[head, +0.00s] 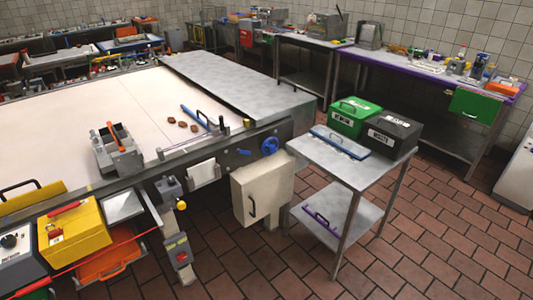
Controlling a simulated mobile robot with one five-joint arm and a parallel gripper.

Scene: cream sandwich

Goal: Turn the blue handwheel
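The blue handwheel (270,146) is a small round wheel on the dark side rail of the large cream-topped conveyor table, near its right front corner. It sits just above a cream cabinet with a dark handle. It is small in the picture, so its turned angle cannot be told. My gripper is not in view, and nothing touches the wheel.
The cream cabinet (262,188) hangs below the wheel. A grey metal cart (340,172) with a green box (355,117) and a black box (395,133) stands close to the right. The tiled floor (430,235) at the front right is clear.

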